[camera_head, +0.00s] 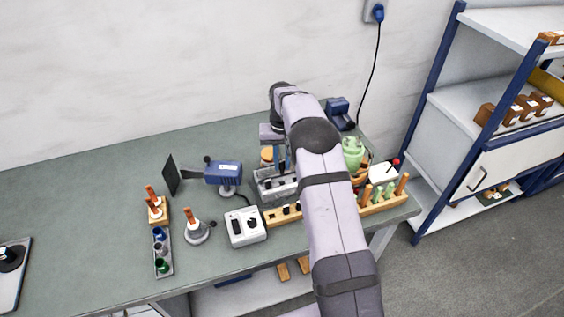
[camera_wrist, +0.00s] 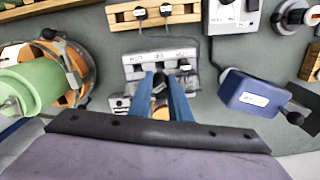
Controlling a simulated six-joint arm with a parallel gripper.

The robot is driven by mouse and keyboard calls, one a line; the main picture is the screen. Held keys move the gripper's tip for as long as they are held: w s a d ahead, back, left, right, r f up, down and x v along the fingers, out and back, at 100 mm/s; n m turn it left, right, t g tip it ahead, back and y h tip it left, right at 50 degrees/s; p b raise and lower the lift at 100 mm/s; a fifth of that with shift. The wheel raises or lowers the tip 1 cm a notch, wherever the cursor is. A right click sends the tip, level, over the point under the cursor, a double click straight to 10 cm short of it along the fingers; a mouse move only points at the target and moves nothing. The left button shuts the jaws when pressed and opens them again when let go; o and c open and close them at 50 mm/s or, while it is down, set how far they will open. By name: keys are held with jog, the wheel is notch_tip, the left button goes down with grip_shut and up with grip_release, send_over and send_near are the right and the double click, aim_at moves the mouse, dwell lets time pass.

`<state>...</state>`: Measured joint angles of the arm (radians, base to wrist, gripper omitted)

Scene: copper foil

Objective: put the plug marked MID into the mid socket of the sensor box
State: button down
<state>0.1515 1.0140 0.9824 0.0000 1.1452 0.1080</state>
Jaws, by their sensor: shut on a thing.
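The grey sensor box (camera_head: 270,190) stands near the middle of the bench. In the wrist view its labelled top (camera_wrist: 150,58) lies just past my fingertips; the labels are too small to read surely. An orange-brown round part shows between the fingers. In the head view my arm hides part of the box. Whether the held piece touches the box I cannot tell.
A wooden rack (camera_wrist: 182,16) with dark plugs and cables lies beyond the box. A blue device (camera_wrist: 250,92) stands to the right, a green cylinder in an orange ring (camera_wrist: 35,90) to the left. A white switch box (camera_head: 245,228) stands nearby. The bench's left part has free room.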

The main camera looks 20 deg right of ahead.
aim_at(282, 174)
jog(key=shift+f+b, duration=1.1)
jog(key=shift+f, duration=0.4)
jog(key=shift+f+b, duration=0.4)
jog(key=shift+f, duration=0.65)
dwell(0.4)
jog(key=shift+f, duration=0.35)
jog(key=shift+f+b, duration=0.4)
jog(key=c, duration=1.2)
grip_release()
jog(key=shift+a, duration=0.1)
jog(key=shift+r+p, duration=0.3)
jog(key=shift+r, duration=0.1)
jog(key=shift+r, duration=0.35)
